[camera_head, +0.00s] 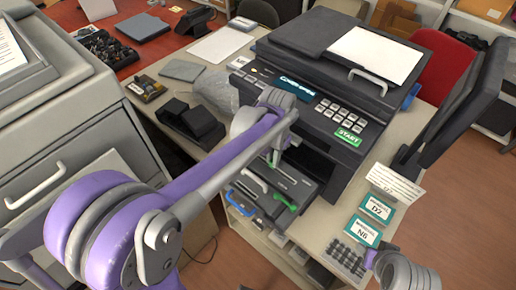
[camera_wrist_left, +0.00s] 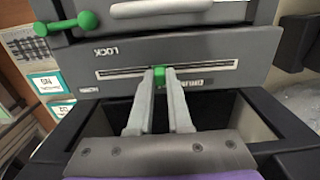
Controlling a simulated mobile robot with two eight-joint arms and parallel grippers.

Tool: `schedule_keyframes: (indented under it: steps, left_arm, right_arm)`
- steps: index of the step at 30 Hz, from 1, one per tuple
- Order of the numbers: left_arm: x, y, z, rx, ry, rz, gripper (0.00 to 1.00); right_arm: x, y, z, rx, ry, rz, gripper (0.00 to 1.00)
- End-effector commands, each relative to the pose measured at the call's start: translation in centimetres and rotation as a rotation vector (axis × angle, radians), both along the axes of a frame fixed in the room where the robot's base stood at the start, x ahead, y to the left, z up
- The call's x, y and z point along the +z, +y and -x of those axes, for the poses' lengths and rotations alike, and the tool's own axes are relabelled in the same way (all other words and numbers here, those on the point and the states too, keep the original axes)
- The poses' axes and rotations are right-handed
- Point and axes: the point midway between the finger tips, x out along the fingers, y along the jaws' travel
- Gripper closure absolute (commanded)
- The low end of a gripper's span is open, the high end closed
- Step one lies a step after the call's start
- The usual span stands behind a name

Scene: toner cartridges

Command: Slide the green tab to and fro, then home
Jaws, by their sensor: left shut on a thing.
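The green tab (camera_wrist_left: 160,75) stands in a long slot of the dark grey cartridge (camera_wrist_left: 190,72), a little left of the slot's middle in the left wrist view. My left gripper (camera_wrist_left: 163,82) is shut on the tab, one finger on each side. In the head view my left gripper (camera_head: 275,156) reaches down at the front of the printer (camera_head: 325,95), and the tab cannot be made out there. A green lever (camera_wrist_left: 70,22) with round ends sits beyond the slot, by the word LOCK. Part of my right arm shows at lower right, but its gripper is not visible.
The pulled-out unit and dark tray walls (camera_wrist_left: 250,115) stand close around my left fingers. A monitor (camera_head: 460,105), labelled cards (camera_head: 376,208) and a dark keypad (camera_head: 345,258) are on the right. A black device (camera_head: 190,120) lies on the desk at left.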

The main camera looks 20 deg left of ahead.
Motion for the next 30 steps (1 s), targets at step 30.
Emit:
schedule_keyframes:
  steps: [30]
  left_arm:
    - [0.0, -9.1, 3.2, -0.001, 0.001, 0.004, 0.69]
  right_arm:
    - [-1.0, 0.0, 0.4, 0.000, 0.007, 0.000, 0.53]
